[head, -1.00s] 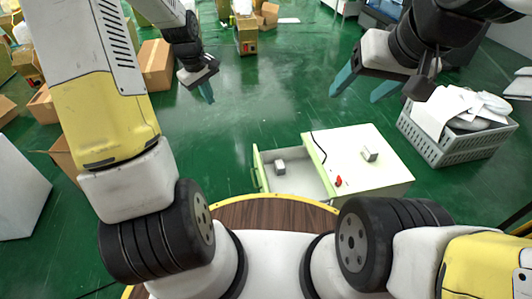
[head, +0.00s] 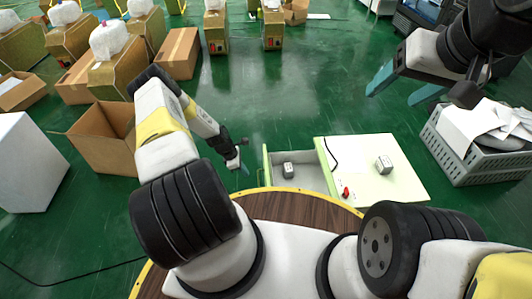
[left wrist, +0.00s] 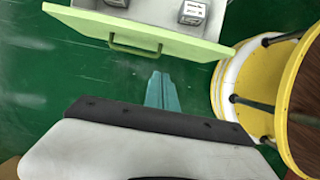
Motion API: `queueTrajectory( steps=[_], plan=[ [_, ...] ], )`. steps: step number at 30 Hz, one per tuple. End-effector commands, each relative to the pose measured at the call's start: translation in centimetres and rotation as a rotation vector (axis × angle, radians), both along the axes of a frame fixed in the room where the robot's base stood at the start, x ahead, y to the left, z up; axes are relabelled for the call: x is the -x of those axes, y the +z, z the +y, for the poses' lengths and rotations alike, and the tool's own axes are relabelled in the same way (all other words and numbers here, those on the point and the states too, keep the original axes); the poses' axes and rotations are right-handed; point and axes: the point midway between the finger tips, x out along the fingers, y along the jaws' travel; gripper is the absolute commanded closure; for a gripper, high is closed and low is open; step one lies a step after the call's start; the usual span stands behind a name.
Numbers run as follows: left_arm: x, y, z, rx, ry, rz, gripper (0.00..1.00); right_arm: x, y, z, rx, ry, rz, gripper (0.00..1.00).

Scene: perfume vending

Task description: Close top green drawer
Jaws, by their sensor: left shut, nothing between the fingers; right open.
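The top drawer (head: 300,178) with a pale green front stands pulled out to the left of its white cabinet (head: 372,185). A small grey box (head: 288,170) lies inside it. In the left wrist view the green drawer front (left wrist: 185,38) shows its bar handle (left wrist: 135,48). My left gripper (head: 244,169) is shut and empty, just left of the drawer front. In the left wrist view its fingertips (left wrist: 160,78) point at the front, with a visible gap of floor between. My right gripper (head: 400,88) is open and empty, high above and behind the cabinet.
Another small grey box (head: 384,164) and a red knob (head: 346,193) are on the cabinet top. A grey crate (head: 475,158) of papers stands at the right. Cardboard boxes (head: 105,140) stand at the left. My round yellow-rimmed base is close to the drawer.

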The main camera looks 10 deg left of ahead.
Motion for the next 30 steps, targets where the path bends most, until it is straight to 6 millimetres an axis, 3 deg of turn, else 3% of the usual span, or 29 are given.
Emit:
queueTrajectory(
  steps=[16, 22, 30],
  plan=[
    [-0.9, -9.3, -3.7, 0.000, -0.001, 0.001, 1.00, 0.0, 0.0, 0.0, 0.000, 0.000, 0.000, 0.33],
    [-1.8, -8.9, -6.5, -0.001, -0.006, 0.000, 1.00, 0.0, 0.0, 0.0, 0.000, 0.000, 0.000, 0.33],
    [-2.1, -8.9, -7.3, -0.001, -0.003, 0.000, 1.00, 0.0, 0.0, 0.0, 0.000, 0.000, 0.000, 0.33]
  ],
)
